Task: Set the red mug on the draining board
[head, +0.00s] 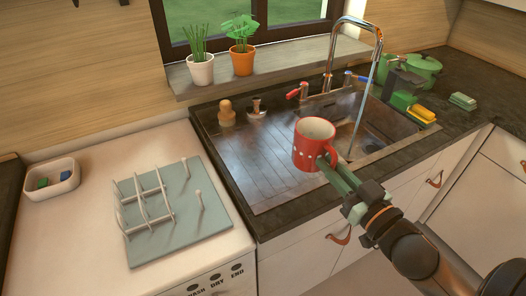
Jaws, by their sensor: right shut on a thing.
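The red mug (310,146) has white dots and a pale inside. It is upright in the air in front of the sink unit. My right gripper (328,166) comes from the lower right and is shut on the mug at its right side; the exact grip is partly hidden. The draining board (250,158) is the grooved metal surface left of the sink bowl. The mug overlaps its right part in the picture; I cannot tell its height above it. My left gripper is not in view.
A wooden-topped brush or stopper (227,112) and a small metal fitting (257,108) stand at the board's back. The tall tap (328,72) rises behind the mug. A dish rack (150,205) stands on the white machine at left. The board's middle is clear.

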